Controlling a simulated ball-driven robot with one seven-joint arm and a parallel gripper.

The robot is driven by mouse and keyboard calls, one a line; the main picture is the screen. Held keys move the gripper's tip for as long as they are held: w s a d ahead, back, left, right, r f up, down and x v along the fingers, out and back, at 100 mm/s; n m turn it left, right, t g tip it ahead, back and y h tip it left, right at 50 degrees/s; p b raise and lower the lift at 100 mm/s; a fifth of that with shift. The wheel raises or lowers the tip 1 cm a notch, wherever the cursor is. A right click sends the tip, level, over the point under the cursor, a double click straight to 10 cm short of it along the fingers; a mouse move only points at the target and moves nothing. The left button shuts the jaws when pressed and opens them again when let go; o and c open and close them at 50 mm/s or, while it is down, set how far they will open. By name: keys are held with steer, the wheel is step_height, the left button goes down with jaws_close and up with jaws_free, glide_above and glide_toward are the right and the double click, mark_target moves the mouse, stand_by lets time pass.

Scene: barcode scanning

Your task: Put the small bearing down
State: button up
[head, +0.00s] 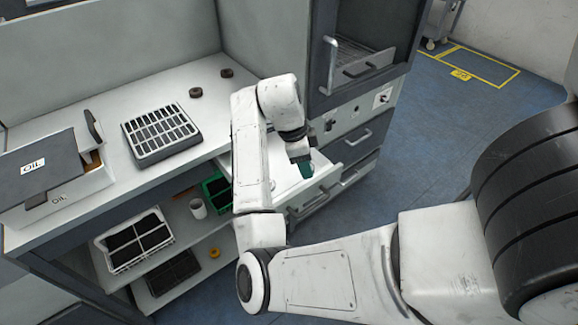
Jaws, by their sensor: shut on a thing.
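My gripper (304,168), with dark green fingertips, points down over the open white drawer (325,177) below the worktop. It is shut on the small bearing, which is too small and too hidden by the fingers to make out. I cannot tell whether the bearing touches the drawer floor. Two dark ring-shaped parts lie apart on the worktop: a nearer ring (195,92) and a farther ring (226,73). My arm hides part of the drawer's left side.
A slotted tray (161,154) and an oil box (82,187) stand on the white worktop (120,98). Lower shelves hold a green crate (211,189), a white cup (198,208) and a white-rimmed tray (112,268). A cabinet (349,97) rises behind the drawer.

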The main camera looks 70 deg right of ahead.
steer(key=w+d+f, duration=0.2)
steer(key=w+d, duration=0.1)
steer(key=d, duration=0.1)
glide_above(296, 172)
steer(key=f, duration=0.3)
steer(key=a+f, duration=0.1)
steer(key=f, duration=0.1)
steer(key=shift+w+f, duration=0.25)
steer(key=shift+w+d+f, duration=0.2)
steer(key=shift+d+f, duration=0.1)
steer(key=shift+f, duration=1.6)
steer(key=shift+f, duration=0.1)
steer(key=o, duration=1.1)
steer(key=shift+c, duration=0.2)
steer(key=b+v, duration=0.1)
steer(key=v, duration=1.1)
